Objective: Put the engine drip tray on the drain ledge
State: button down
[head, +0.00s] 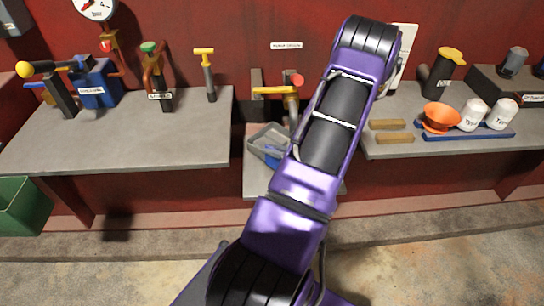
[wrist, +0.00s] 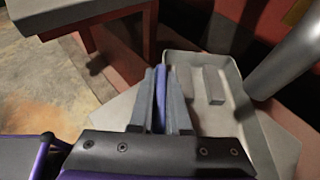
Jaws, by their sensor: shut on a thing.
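The engine drip tray (head: 259,135) is a shallow grey tray with a raised rim, at the middle of the head view. In the wrist view the tray (wrist: 235,75) lies ahead and to the right, with grey bars inside. My gripper (wrist: 160,85) is shut on a blue upright piece (wrist: 160,98) at the tray's left side. The drain ledge (head: 258,187) is the low grey shelf between the two benches. The tray is over or on it; I cannot tell if they touch. My arm hides the tray's right part and most of my gripper in the head view.
The left bench (head: 120,140) carries valves and tools; the right bench (head: 460,146) holds an orange funnel (head: 441,116), white cups (head: 473,115) and wooden blocks (head: 388,125). A red-handled valve with a yellow lever (head: 273,90) stands behind the tray. A green bin (head: 22,205) is at left.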

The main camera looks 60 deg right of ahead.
aim_at(272, 167)
jog(key=shift+s+f, duration=0.15)
jog(key=shift+f, duration=1.3)
jog(key=shift+f, duration=0.2)
jog(key=c, duration=0.9)
grip_release()
jog(key=shift+r, duration=0.1)
jog(key=shift+r, duration=0.2)
jog(key=v, duration=1.2)
jog(key=shift+f+p, duration=0.1)
jog(key=shift+p, duration=0.2)
